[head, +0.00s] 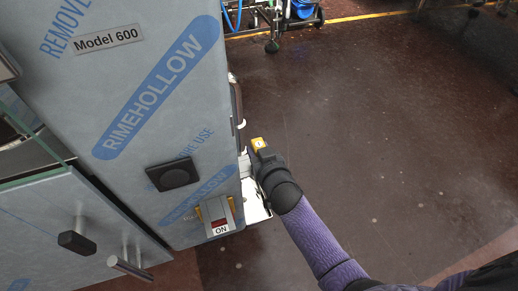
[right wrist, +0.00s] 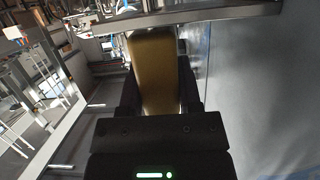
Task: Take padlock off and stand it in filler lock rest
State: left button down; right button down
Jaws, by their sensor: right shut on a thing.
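The padlock shows as a yellow body (head: 258,143) beside the right side of the film-wrapped filler cabinet (head: 130,110) in the head view. In the right wrist view its brass body (right wrist: 153,75) stands between the two dark fingers of my right gripper (right wrist: 154,85), which is shut on it. In the head view my right gripper (head: 264,155) is close to the cabinet's side. The shackle is hidden, so I cannot tell whether the padlock is still hooked on anything. I cannot make out the lock rest for certain. My left gripper is not in view.
A pale metal ledge (head: 256,208) juts from the cabinet's side below my gripper. A metal bar (right wrist: 200,16) crosses just beyond the padlock in the wrist view. Open floor (head: 380,120) lies to the right.

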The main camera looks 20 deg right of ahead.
jog(key=shift+f, duration=0.1)
dwell(0.3)
jog(key=shift+f, duration=0.2)
jog(key=c, duration=0.6)
grip_release()
jog(key=o, duration=0.3)
jog(key=shift+o, duration=0.5)
